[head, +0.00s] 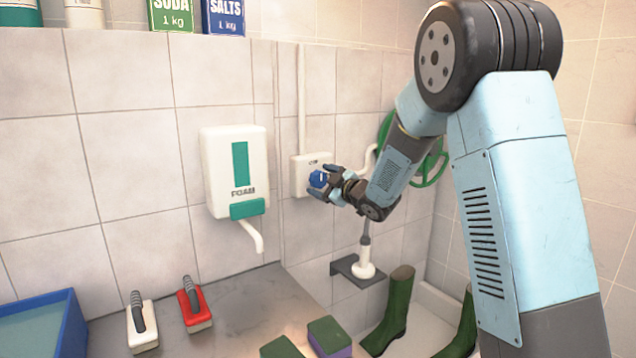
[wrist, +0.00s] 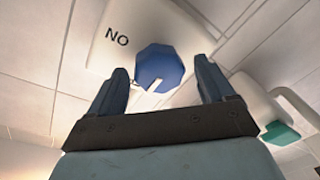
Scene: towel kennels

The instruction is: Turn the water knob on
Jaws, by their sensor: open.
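The water knob (head: 318,179) is blue and many-sided, on a white wall box (head: 301,176). My gripper (head: 327,186) is at the knob in the head view. In the wrist view my gripper (wrist: 163,84) is open, with one finger on each side of the knob and a visible gap to each. I cannot tell how deep the fingers reach around it.
A foam dispenser (head: 233,172) hangs left of the box, and a green hose wheel (head: 429,166) is behind my arm. A white sprayer head (head: 364,262) rests on a dark bracket. Brushes (head: 142,322) and a blue tub (head: 70,325) stand on the counter below.

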